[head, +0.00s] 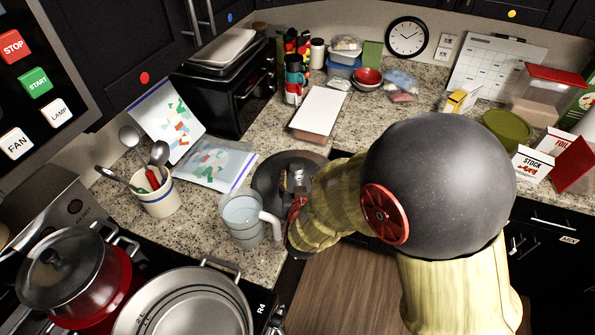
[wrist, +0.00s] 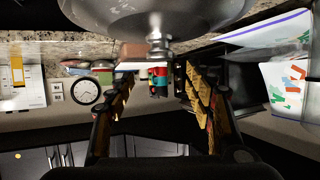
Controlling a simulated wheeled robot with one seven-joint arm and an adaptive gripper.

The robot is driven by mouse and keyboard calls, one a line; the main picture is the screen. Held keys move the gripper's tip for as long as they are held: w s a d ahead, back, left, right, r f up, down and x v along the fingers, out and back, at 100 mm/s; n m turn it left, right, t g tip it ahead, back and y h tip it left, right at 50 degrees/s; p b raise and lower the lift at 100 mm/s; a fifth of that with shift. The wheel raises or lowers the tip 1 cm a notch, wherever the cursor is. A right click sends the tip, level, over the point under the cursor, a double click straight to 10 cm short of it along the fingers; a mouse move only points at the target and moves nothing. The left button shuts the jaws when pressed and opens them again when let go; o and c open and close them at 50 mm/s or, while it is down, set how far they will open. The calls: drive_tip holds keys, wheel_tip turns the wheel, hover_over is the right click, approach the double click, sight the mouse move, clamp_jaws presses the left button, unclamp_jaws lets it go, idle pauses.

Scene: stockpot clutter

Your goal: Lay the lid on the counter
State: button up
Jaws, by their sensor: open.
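The round lid (head: 263,178) appears dark in the head view and seems to lie flat on the granite counter (head: 262,137), beside the measuring jug. My arm partly covers its right side. In the wrist view, which is upside down, the lid (wrist: 155,12) is a shiny metal dome with its knob (wrist: 158,47) facing up. My gripper (head: 297,183) is over the lid in the head view. In the wrist view my gripper (wrist: 160,76) has its fingers spread apart, with the knob beyond the tips and nothing held.
The measuring jug (head: 240,218) stands close left of the lid, with a utensil crock (head: 158,197) farther left. A large metal pot (head: 190,305) and a lidded red pot (head: 75,280) are on the stove. A white-topped box (head: 319,108) lies behind the lid.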

drive_tip(key=shift+v, duration=0.95)
drive_tip(key=s+d+r+g+y, duration=0.2)
drive_tip(key=s+d+r+g, duration=0.35)
drive_tip(key=r, duration=0.55)
drive_tip(key=s+d+r+g+h, duration=0.1)
drive_tip(key=s+d+r, duration=0.1)
drive_tip(key=s+d, duration=0.4)
drive_tip(key=s+d+r+g+h, duration=0.1)
drive_tip(key=s+d+r, duration=0.2)
drive_tip(key=s+d, duration=0.4)
drive_tip(key=s, duration=0.8)
drive_tip(key=shift+s+d+m+h, duration=0.25)
drive_tip(key=shift+m+h, duration=0.05)
drive_tip(key=shift+h, duration=0.1)
drive_tip(key=shift+r+g, duration=0.15)
drive_tip(key=shift+g, duration=0.1)
drive_tip(key=shift+f, duration=0.3)
